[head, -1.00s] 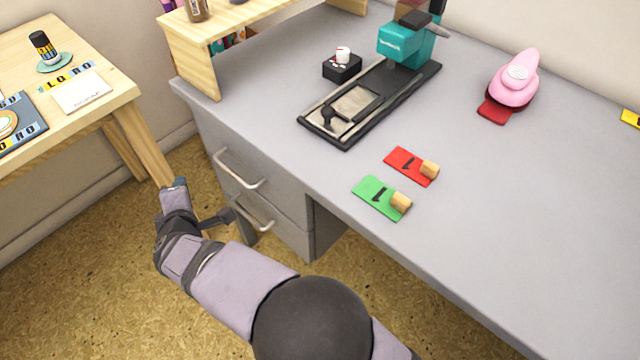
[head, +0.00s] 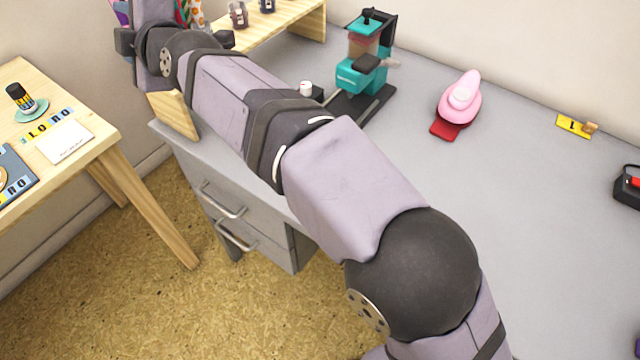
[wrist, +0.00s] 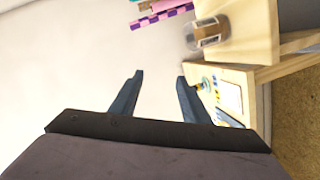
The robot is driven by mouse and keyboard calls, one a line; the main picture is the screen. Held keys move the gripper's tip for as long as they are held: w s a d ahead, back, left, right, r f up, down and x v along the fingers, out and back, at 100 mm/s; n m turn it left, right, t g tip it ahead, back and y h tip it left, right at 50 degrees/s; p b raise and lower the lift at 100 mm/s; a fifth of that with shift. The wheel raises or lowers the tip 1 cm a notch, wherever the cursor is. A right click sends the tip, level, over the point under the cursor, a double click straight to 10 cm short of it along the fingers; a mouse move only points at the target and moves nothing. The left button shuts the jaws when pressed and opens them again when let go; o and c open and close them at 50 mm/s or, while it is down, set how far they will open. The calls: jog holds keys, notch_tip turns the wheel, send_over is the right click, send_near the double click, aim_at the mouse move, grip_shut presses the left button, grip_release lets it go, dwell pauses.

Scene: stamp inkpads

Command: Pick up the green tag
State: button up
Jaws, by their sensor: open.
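The green tag is not visible now; my arm covers the part of the grey desk (head: 560,220) where it lay in the earlier head view, beside a red tag that is also hidden. My gripper (wrist: 160,76) shows in the wrist view with its two dark fingers apart and nothing between them. It points toward the wall and the wooden shelf, away from the desk top. In the head view the end of my arm is at the upper left, and the fingers cannot be made out.
A teal stamping press (head: 362,78) stands at the back of the desk. The wooden shelf (head: 290,30) is near my arm's end. A wooden table (head: 100,135) stands at left.

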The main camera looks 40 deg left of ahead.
jog(key=w+d+r+n+t+h+p, duration=0.2)
jog(key=w+d+r+h+p, duration=0.2)
jog(key=w+d+p, duration=0.7)
jog(key=w+d+f+n+t+h+p, duration=0.15)
jog(key=w+d, duration=0.25)
jog(key=d, duration=0.6)
jog(key=w+d+h+p, duration=0.2)
jog(key=w+d+h, duration=0.15)
jog(key=d, duration=0.75)
jog(key=s+d+f+n+g+h+p, duration=0.1)
jog(key=s+d+f+g+h+p, duration=0.1)
jog(key=s+d+f, duration=0.2)
jog(key=s+d+f+n+g+h+p, duration=0.1)
jog(key=s+d+f+g+h+p, duration=0.1)
jog(key=s+d+f, duration=0.2)
jog(key=s+d+f+n+g+h+p, duration=0.1)
jog(key=s+d+f+g+h+p, duration=0.1)
jog(key=s+f, duration=0.4)
jog(key=shift+s+d+f+h+p, duration=0.1)
jog(key=shift+d+f+h+p, duration=0.15)
jog(key=shift+d, duration=0.4)
jog(key=shift+s+d+f+h+p, duration=0.15)
jog(key=shift+d+p, duration=0.15)
jog(key=shift+d, duration=0.35)
jog(key=shift+s+d+f, duration=0.15)
jog(key=shift+f, duration=0.1)
jog(key=shift+w+f, duration=0.15)
jog(key=shift+f, duration=1.65)
jog(key=shift+w+f, duration=0.15)
jog(key=shift+f, duration=1.65)
